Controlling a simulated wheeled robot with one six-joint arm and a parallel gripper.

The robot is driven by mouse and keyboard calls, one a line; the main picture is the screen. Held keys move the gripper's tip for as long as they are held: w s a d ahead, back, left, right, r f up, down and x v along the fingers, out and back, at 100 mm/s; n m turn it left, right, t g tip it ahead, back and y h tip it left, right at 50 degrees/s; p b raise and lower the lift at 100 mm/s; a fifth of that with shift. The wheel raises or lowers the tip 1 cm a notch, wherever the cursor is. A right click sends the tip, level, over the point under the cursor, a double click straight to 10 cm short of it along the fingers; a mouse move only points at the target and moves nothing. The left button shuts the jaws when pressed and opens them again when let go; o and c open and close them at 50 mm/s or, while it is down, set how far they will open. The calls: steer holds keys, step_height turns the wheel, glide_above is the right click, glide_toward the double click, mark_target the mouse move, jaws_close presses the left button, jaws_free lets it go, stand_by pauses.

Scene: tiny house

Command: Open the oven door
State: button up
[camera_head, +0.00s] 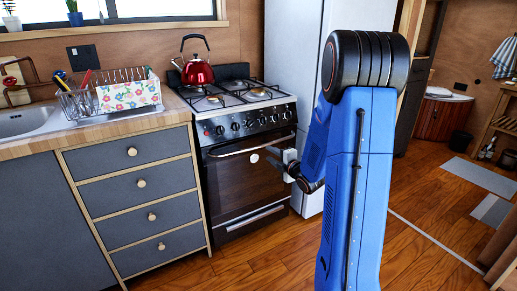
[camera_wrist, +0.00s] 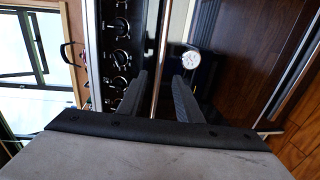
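The oven (camera_head: 245,165) is black with a silver bar handle (camera_head: 250,147) across the top of its door (camera_head: 240,185). The door looks closed. My gripper (camera_head: 281,161) is at the right part of the door front, near the handle's right end. In the wrist view the picture is turned sideways, and the handle bar (camera_wrist: 163,45) runs between the two dark fingers of my gripper (camera_wrist: 161,80). The fingers are apart, with a gap seen on each side of the bar. A round white dial or badge (camera_wrist: 191,61) shows on the door beside one fingertip.
Stove knobs (camera_wrist: 122,57) sit just above the handle. A red kettle (camera_head: 197,71) stands on the stove top. Drawers (camera_head: 140,190) are left of the oven, and a white fridge (camera_head: 292,60) is at its right. The wooden floor (camera_head: 265,265) before the oven is clear.

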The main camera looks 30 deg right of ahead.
mark_target(259, 147)
steer(key=w, duration=0.3)
steer(key=w+f, duration=0.1)
steer(key=w, duration=0.7)
steer(key=shift+a+f, duration=0.15)
steer(key=shift+a, duration=0.05)
jaws_close()
